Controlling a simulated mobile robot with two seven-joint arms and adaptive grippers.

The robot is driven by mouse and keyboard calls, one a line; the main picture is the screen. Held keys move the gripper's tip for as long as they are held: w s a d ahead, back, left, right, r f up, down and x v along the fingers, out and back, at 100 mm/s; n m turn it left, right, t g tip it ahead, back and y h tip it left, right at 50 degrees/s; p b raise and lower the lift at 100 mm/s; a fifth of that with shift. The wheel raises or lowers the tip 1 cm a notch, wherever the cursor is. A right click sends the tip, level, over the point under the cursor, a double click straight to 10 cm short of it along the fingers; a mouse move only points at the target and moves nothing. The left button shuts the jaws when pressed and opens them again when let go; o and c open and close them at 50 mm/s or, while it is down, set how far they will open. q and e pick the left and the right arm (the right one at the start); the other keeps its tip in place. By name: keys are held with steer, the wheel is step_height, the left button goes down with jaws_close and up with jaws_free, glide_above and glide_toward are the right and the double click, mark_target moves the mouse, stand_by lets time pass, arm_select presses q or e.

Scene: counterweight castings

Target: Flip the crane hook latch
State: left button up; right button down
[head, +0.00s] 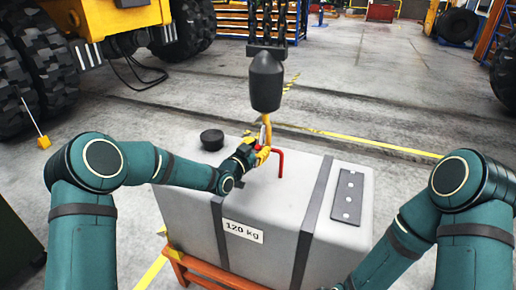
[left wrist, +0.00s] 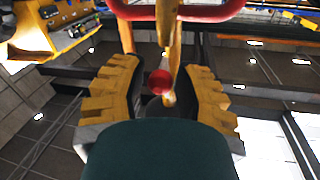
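The yellow crane hook (head: 267,122) hangs below a black hook block (head: 266,80) on chains, just over the casting. Its shank also shows in the left wrist view (left wrist: 175,55). A red ball-shaped knob (left wrist: 160,83), apparently on the latch, sits in front of the hook. My left gripper (head: 264,153) is at the hook's lower part, beside the red lifting bar (head: 281,163). In the left wrist view its yellow-padded fingers (left wrist: 158,95) stand apart, one on each side of the knob, with gaps visible. Whether the latch is open or closed is unclear. My right gripper is out of view.
The grey casting (head: 270,205), labelled 120 kg, stands on an orange stand (head: 200,275). Large vehicle wheels stand at the back left. The floor behind is open.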

arm_select(q)
jaws_close()
steer(key=shift+s+r, duration=0.1)
steer(key=shift+r, duration=0.05)
steer(key=shift+s+a+r+g+y+p, duration=0.1)
steer(key=shift+s+r+g+y+p, duration=0.3)
steer(key=shift+g+p, duration=0.5)
steer(key=shift+s+a+r+n+g+y+p, duration=0.15)
steer(key=shift+r+g+y+p, duration=0.25)
steer(key=shift+g+p, duration=0.6)
steer(key=shift+s+r+n+g+y+p, duration=0.2)
steer(key=shift+s+r+g+y+p, duration=0.25)
steer(key=shift+p, duration=1)
steer(key=shift+s+a+r+n+g+y+p, duration=0.2)
steer(key=shift+r+g+p, duration=0.3)
steer(key=shift+g+p, duration=0.55)
steer(key=shift+w+d, duration=0.1)
steer(key=shift+w, duration=0.05)
